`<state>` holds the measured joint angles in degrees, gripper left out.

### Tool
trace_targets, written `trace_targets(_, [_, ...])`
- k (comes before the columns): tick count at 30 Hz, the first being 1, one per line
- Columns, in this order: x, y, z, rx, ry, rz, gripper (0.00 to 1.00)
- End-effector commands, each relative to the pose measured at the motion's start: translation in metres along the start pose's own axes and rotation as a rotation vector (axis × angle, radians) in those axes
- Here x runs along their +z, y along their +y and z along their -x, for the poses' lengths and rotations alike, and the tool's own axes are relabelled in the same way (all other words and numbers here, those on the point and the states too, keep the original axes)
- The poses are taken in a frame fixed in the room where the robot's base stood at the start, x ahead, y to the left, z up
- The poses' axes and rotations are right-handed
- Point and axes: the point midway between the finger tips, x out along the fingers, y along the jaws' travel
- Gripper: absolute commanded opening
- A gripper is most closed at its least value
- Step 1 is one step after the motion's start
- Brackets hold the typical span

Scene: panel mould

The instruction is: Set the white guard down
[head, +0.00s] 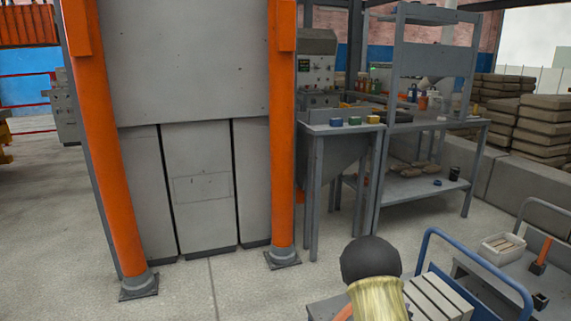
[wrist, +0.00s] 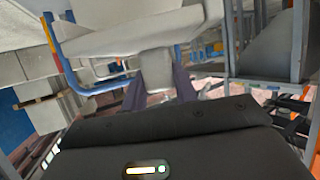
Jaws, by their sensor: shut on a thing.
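The white guard (wrist: 140,37) shows in the wrist view as a broad pale body across the upper middle. A narrower pale part of it reaches down between my fingers. My gripper (wrist: 158,84) is shut on this part, with one dark finger on each side. The guard's far end is cut off by the top of the picture. I cannot make out the guard or my gripper in the head view. Whether the guard touches anything beyond my fingers cannot be told.
A grey workbench (head: 435,122) with bottles and a small stand with coloured blocks (head: 354,121) stand behind. An orange-posted press (head: 195,70) fills the left. Floor before it is clear.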

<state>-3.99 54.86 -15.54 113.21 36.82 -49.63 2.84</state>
Motion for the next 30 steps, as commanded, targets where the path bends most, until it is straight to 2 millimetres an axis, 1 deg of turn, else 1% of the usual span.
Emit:
trace_targets(1, [0.015,-0.006,0.010,-0.046,-0.007,0.024,0.04])
trace_targets(2, [0.022,-0.011,0.015,-0.078,-0.008,0.036,0.04])
trace_targets(3, [0.035,-0.018,0.023,-0.123,-0.008,0.057,0.04])
trace_targets(5, [0.053,-0.029,0.036,-0.197,-0.009,0.088,0.04])
trace_targets(6, [0.065,-0.037,0.046,-0.249,-0.010,0.106,0.04])
trace_targets(9, [0.092,-0.059,0.068,-0.368,-0.007,0.155,0.04])
trace_targets(12, [0.114,-0.075,0.086,-0.465,-0.006,0.193,0.04])
trace_targets(15, [0.132,-0.087,0.099,-0.542,-0.005,0.225,0.04])
trace_targets(22, [0.166,-0.102,0.121,-0.676,-0.004,0.281,0.04])
trace_targets(30, [0.165,-0.100,0.118,-0.670,-0.004,0.276,0.04])
